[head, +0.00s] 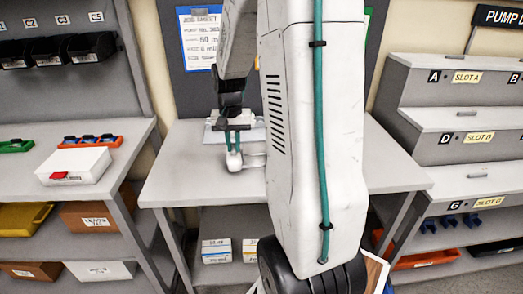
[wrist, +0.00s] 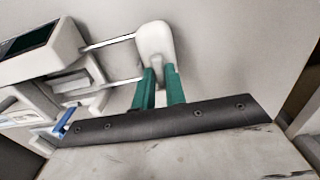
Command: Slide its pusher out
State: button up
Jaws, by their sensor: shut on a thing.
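The pump (wrist: 38,52) stands on the middle bench, with a dark screen on its white body, at the left of the wrist view. Two thin parallel rods run from it to the white, rounded pusher (wrist: 155,40), with a clear gap between pusher and pump body. In the head view the pusher (head: 234,163) shows just below my fingers, and my arm hides much around it. My gripper (wrist: 158,80) has its two green fingers closed on a small stem of the pusher. It also shows in the head view (head: 233,143).
The middle bench (head: 185,180) is bare around the pusher. A white box (head: 75,165) and an orange rack (head: 92,141) with blue pieces sit on the left bench. Stepped shelves with lettered slots (head: 455,100) stand at the right. A job sheet (head: 203,40) hangs behind.

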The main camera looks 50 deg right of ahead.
aim_at(234, 148)
jog(key=o, duration=0.6)
jog(key=shift+c, duration=0.2)
jog(key=shift+r, duration=0.1)
jog(key=shift+r, duration=3.4)
jog(key=shift+n+g+y, duration=0.3)
jog(key=shift+n+g, duration=0.1)
jog(key=shift+n, duration=0.3)
jog(key=s+a, duration=0.3)
jog(key=shift+s+f, duration=0.15)
jog(key=shift+f, duration=0.1)
jog(key=s+a+r+n+t, duration=0.1)
jog(key=s+a+r+n, duration=0.2)
jog(key=s+a, duration=0.4)
jog(key=s+a+r+n+t, duration=0.1)
jog(key=s+a+r+n, duration=0.2)
jog(key=a, duration=1.2)
jog(key=s+n, duration=0.2)
jog(key=s, duration=0.3)
jog(key=shift+s+r+n, duration=0.2)
jog(key=shift+s+n, duration=0.1)
